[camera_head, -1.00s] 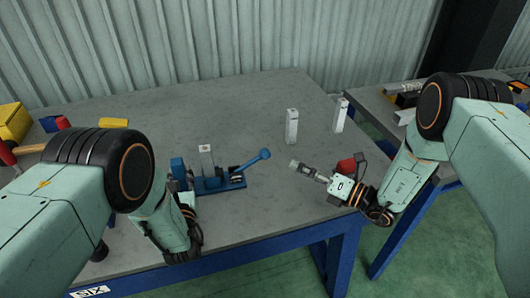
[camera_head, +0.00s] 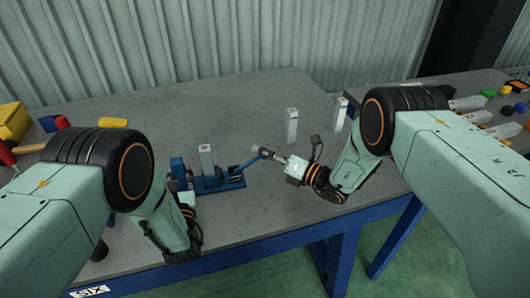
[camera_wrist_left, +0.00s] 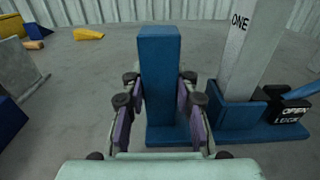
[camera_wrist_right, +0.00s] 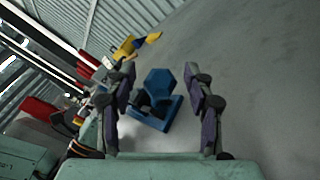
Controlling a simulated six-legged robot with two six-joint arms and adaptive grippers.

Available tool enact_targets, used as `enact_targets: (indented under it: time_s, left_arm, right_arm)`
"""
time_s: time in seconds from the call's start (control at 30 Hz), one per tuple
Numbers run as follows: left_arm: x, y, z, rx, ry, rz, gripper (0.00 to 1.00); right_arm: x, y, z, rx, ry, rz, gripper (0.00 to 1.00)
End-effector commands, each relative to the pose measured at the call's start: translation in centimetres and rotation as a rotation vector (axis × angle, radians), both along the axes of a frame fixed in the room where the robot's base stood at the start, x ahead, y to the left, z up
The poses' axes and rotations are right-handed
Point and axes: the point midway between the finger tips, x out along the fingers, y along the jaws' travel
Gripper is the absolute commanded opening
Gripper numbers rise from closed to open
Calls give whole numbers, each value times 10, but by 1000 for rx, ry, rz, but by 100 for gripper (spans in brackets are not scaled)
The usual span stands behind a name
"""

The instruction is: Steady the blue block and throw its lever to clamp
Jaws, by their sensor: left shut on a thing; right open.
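The blue block (camera_head: 178,170) stands upright at the left end of a blue clamp base (camera_head: 216,184) on the table. In the left wrist view the block (camera_wrist_left: 158,70) rises between the fingers of my left gripper (camera_wrist_left: 160,112), shut on it. A pale post marked ONE (camera_wrist_left: 245,50) sits in the clamp beside it, near a label reading OPEN and LOCK (camera_wrist_left: 292,112). The blue lever (camera_head: 246,164) slants up to the right. My right gripper (camera_head: 268,154) is open at its knob. In the right wrist view the knob (camera_wrist_right: 158,82) shows between the spread fingers (camera_wrist_right: 160,110).
Two pale posts (camera_head: 292,126) (camera_head: 341,113) stand on the table behind my right gripper. A yellow piece (camera_head: 113,122) lies at the left. A second bench with tools (camera_head: 475,103) is at the right. The grey table's middle (camera_head: 245,115) is clear.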

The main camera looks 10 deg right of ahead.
Motion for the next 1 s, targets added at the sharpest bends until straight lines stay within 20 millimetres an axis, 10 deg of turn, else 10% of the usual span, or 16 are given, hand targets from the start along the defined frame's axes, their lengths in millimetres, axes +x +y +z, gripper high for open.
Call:
enact_targets:
  time_s: [0.33,1.0]
  left_arm:
    - [0,0,0,0,-1,0,0]
    - [0,0,0,0,-1,0,0]
  right_arm:
    - [2,2,0,1,0,-1,51]
    - [2,2,0,0,0,-1,0]
